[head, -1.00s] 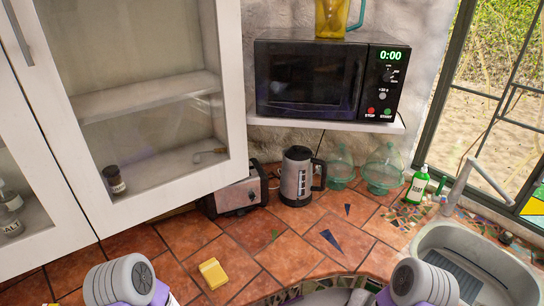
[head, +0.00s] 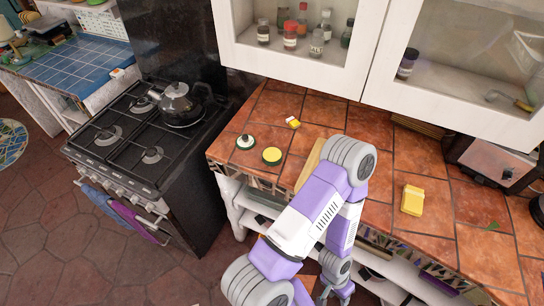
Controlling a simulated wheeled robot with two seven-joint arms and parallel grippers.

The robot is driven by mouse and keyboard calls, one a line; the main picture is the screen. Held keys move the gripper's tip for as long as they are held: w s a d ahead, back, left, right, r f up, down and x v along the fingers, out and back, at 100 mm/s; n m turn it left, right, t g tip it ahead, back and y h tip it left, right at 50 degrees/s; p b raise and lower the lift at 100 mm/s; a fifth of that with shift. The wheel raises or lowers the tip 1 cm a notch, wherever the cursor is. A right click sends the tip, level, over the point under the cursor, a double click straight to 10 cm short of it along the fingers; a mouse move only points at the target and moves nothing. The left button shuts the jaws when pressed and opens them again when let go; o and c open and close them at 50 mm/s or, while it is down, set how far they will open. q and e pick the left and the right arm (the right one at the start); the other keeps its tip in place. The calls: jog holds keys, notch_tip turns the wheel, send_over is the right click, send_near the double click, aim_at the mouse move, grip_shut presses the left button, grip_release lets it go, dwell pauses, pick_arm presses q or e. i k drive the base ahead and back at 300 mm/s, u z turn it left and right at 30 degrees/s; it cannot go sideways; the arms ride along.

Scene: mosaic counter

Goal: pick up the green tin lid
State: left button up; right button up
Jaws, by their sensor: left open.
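A small round green lid with a pale top (head: 245,142) lies on the terracotta tile counter near its left end. Just right of it is a round tin with a yellow top and dark green side (head: 272,157); the two look apart. My left arm rises over the counter's front edge, and its elbow covers part of the tiles. My left gripper (head: 338,293) hangs low at the bottom of the view, in front of the shelves below the counter, well away from the lid. It is open and looks empty. My right gripper is out of view.
A cutting board (head: 311,164) lies partly behind my arm. A small yellow-and-white item (head: 292,122) and a yellow block (head: 412,200) lie on the counter. A stove (head: 135,150) with a kettle (head: 180,101) stands left. Wall cabinets (head: 385,75) overhang the back.

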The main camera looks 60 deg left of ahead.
aim_at(244, 142)
jog(key=k, duration=0.85)
jog(key=z, duration=0.9)
jog(key=i, duration=0.95)
jog(key=u, duration=3.2)
jog(key=i, duration=0.5)
jog(key=z, duration=0.05)
